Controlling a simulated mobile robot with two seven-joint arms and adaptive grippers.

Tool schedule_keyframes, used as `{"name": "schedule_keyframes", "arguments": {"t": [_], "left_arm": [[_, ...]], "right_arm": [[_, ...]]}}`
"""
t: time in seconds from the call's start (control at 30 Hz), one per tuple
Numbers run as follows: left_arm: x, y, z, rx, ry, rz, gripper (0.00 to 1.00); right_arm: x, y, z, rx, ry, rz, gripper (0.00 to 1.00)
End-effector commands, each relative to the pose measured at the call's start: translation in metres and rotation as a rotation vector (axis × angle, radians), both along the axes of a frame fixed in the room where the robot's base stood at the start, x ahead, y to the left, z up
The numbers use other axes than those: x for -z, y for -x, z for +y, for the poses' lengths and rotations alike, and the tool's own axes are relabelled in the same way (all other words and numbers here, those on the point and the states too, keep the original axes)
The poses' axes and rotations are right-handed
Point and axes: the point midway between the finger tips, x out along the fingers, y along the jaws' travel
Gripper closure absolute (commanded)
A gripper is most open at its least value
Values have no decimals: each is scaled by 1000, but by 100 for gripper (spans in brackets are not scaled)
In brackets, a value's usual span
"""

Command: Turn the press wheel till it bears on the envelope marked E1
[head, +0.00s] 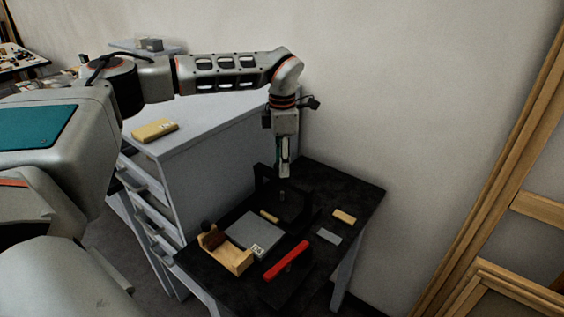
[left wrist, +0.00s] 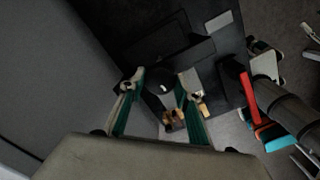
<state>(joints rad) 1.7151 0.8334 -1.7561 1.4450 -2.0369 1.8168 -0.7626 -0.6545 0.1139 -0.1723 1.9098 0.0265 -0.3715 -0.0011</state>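The black press (head: 265,180) stands at the back of the dark table. In the left wrist view a round black wheel-like part (left wrist: 166,78) lies between and beyond my left gripper's (left wrist: 161,84) green-padded fingers, which are spread apart. In the head view my left gripper (head: 285,172) points down over the press; whether it touches the wheel I cannot tell. A grey flat piece (head: 254,232) with a small label at its front corner lies in front of the press. A yellow packet (head: 155,130) with a label lies on the cabinet. No E1 mark is readable.
A wooden holder (head: 226,256) with a dark knob stands at the table's left front. A red-handled tool (head: 286,259) lies to its right. Small tan (head: 344,216) and grey (head: 329,237) pieces lie at the right. The grey cabinet (head: 215,145) stands left of the press.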

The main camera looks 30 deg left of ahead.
Motion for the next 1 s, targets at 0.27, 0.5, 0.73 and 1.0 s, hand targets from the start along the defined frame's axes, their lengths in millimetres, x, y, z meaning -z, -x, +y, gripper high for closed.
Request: {"name": "schedule_keyframes", "arguments": {"t": [0.27,0.5,0.73,1.0], "left_arm": [[0,0,0,0,0,0,50],[-7,0,0,-1,0,-1,50],[-48,-1,0,-2,0,-4,50],[-98,-1,-1,-1,-1,-2,50]], "right_arm": [[1,0,-3,-6,9,0,60],[1,1,-3,-4,7,3,60],[1,1,-2,-3,5,1,60],[0,0,-2,-3,5,0,60]]}}
